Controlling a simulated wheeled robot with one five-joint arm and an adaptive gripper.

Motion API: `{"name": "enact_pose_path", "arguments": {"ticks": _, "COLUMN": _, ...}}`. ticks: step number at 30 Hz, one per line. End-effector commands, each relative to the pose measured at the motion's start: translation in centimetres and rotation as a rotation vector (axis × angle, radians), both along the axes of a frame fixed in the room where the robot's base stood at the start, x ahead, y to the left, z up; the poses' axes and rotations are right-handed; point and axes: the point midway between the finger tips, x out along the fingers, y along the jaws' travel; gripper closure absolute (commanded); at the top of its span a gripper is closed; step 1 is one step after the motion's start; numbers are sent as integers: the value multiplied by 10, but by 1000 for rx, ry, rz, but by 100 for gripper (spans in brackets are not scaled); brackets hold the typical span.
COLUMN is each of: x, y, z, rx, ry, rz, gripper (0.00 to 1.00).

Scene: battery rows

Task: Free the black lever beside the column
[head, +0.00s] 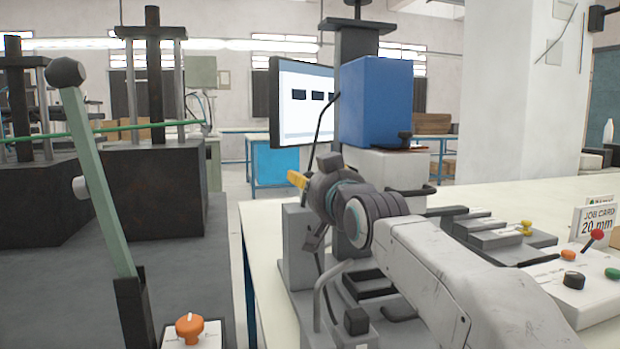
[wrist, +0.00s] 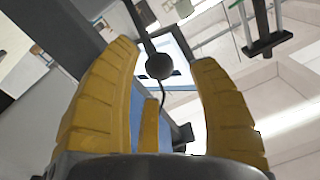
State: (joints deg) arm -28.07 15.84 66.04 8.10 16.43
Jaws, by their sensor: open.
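My gripper (head: 298,180) is open, with one yellow fingertip showing in the head view beside the dark wrist. In the wrist view its two yellow fingers (wrist: 165,56) stand wide apart. A black lever with a round ball end (wrist: 159,66) shows between the fingertips, its rod running to the top edge. The fingers are not closed on it; whether either touches it I cannot tell. A dark grey column (wrist: 70,42) runs diagonally to its left. In the head view a grey upright (head: 298,245) stands below my gripper; my arm hides the ball end there.
A blue box-shaped unit (head: 375,103) and a monitor (head: 304,103) stand behind my gripper. A tall green-grey lever with a black ball (head: 66,72) rises at the left. A white control box (head: 590,288) and a job card (head: 597,220) are at the right of the bench.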

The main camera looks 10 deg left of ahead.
Motion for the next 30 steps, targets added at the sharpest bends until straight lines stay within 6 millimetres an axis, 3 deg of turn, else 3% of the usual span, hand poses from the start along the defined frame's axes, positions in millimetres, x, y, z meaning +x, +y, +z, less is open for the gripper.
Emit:
{"name": "enact_pose_path", "arguments": {"ticks": 9, "x": 20, "y": 10, "z": 0, "rx": -1, "ry": 1, "rz": -1, "gripper": 46}}
{"name": "enact_pose_path", "arguments": {"ticks": 23, "x": 23, "y": 12, "z": 0, "rx": -1, "ry": 1, "rz": -1, "gripper": 44}}
{"name": "enact_pose_path", "arguments": {"ticks": 30, "x": 23, "y": 12, "z": 0, "rx": 0, "ry": 0, "rz": 0, "gripper": 65}}
